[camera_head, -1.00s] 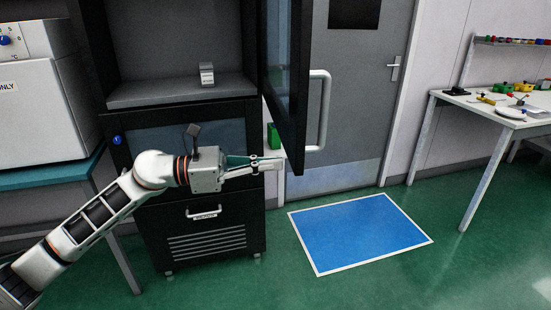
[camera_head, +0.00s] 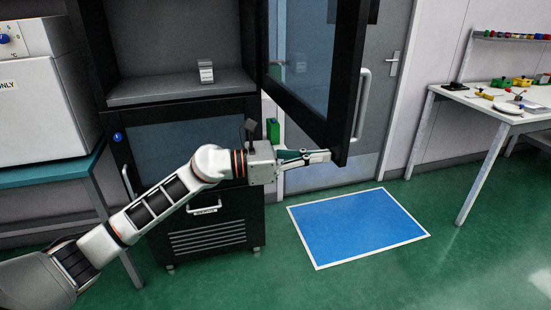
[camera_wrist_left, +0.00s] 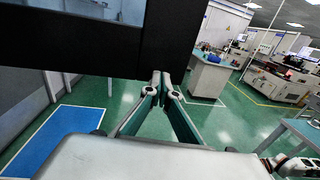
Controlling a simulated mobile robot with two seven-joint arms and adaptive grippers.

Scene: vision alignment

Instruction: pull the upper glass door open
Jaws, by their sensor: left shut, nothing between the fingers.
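The upper glass door (camera_head: 299,75), a black frame around a pane, stands swung out to the right of the dark cabinet, its inner side facing me. Its pale bar handle (camera_head: 362,105) shows beyond the free edge, on the outer side. My left gripper (camera_head: 328,156) is shut and empty at the lower free corner of the door. In the left wrist view its fingertips (camera_wrist_left: 164,82) meet right by the dark door frame (camera_wrist_left: 150,52); whether they touch it I cannot tell. My right gripper is not in view.
The open upper compartment holds a small grey block (camera_head: 206,72) on its shelf (camera_head: 165,88). Below is a closed lower door (camera_head: 185,145). A blue floor mat (camera_head: 358,228) lies in front, with clear green floor. A white table (camera_head: 490,112) stands at the right.

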